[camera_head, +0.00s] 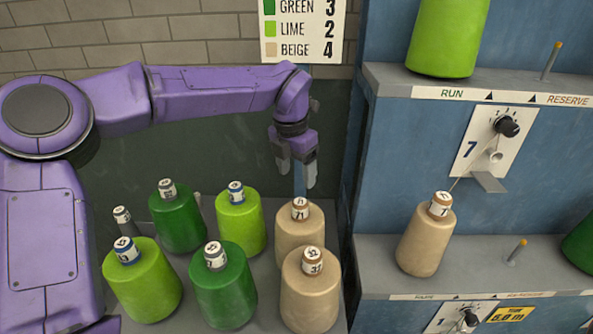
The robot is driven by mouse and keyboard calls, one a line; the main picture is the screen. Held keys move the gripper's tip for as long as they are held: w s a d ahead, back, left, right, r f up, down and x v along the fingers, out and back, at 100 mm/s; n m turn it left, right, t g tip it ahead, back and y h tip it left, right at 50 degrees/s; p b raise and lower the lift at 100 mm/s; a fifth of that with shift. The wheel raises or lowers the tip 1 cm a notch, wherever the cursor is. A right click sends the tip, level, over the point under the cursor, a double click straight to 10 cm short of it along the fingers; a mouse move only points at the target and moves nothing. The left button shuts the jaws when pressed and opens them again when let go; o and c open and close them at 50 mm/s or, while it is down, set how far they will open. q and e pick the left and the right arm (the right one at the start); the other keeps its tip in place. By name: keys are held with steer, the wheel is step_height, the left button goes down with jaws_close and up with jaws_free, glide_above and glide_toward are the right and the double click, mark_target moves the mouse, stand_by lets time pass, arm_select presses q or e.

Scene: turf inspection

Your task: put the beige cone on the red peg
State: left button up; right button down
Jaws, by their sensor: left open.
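Two beige cones stand at the right of the group on the grey surface: a rear one (299,234) and a front one (311,292). A third beige cone (424,245) stands on the lower shelf at the right, with a thread rising from its top. My left gripper (297,172) is open and empty, pointing down above the rear beige cone, apart from it. I see no clearly red peg. One thin peg with an orange tip (516,252) stands bare on the lower shelf and another (551,61) on the upper shelf. My right gripper is out of view.
Lime cones (147,283) and green cones (223,289) stand close beside the beige ones. A lime cone (442,38) is on the upper shelf (400,80). A dial panel (494,145) with a jutting bracket sits above the shelved beige cone. A colour sign (303,30) hangs behind.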

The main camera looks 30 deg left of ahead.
mark_target(300, 201)
arm_select(q)
steer(key=shift+o, duration=0.4)
steer(key=shift+r, duration=0.25)
steer(key=m+b, duration=0.1)
steer(key=m, duration=0.2)
steer(key=f+m+g+b, duration=0.1)
steer(key=m, duration=0.2)
steer(key=shift+w+d+f+b, duration=0.1)
steer(key=shift+w+d+b, duration=0.05)
steer(key=shift+b, duration=0.2)
steer(key=m, duration=0.3)
steer(key=shift+w+f+m+b, duration=0.15)
steer(key=shift+w+m+b, duration=0.1)
steer(key=shift+m+b, duration=0.1)
steer(key=shift+f, duration=0.35)
steer(key=shift+m, duration=0.25)
steer(key=f, duration=0.3)
steer(key=f+p, duration=0.1)
steer(key=f, duration=0.4)
steer(key=shift+w+f+p, duration=0.35)
steer(key=shift+f, duration=0.4)
steer(key=shift+s, duration=0.1)
jaws_close()
steer(key=shift+r, duration=0.15)
